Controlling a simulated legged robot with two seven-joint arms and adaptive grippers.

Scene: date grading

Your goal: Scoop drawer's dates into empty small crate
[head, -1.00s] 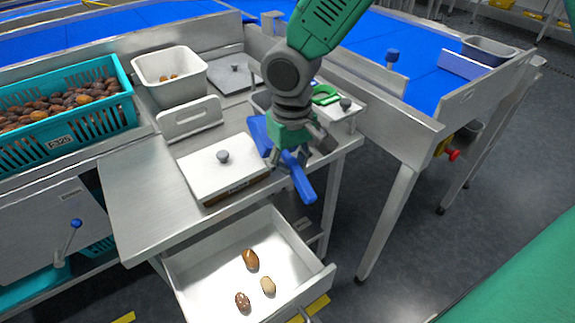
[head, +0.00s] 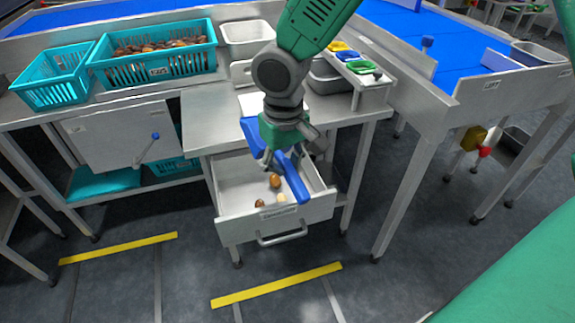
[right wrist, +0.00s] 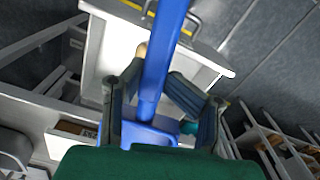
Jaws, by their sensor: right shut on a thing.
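My right gripper (head: 284,150) is shut on a blue scoop (head: 292,182), which slants down over the open drawer (head: 232,190). In the right wrist view, the scoop (right wrist: 162,60) runs up between the two fingers. A few brown and pale dates lie on the drawer floor, among them a brown date (head: 275,181), a smaller date (head: 259,203) and a pale date (head: 282,198). The scoop and gripper hide part of the drawer. A small teal crate (head: 50,92) stands at the left and looks empty. My left gripper is not in view.
A larger teal crate (head: 157,72) full of dates stands beside the small one. A white bin (head: 247,38) is behind the worktop (head: 210,118). A grey cabinet with a blue-knobbed lever (head: 155,136) is left of the drawer. Floor in front is clear.

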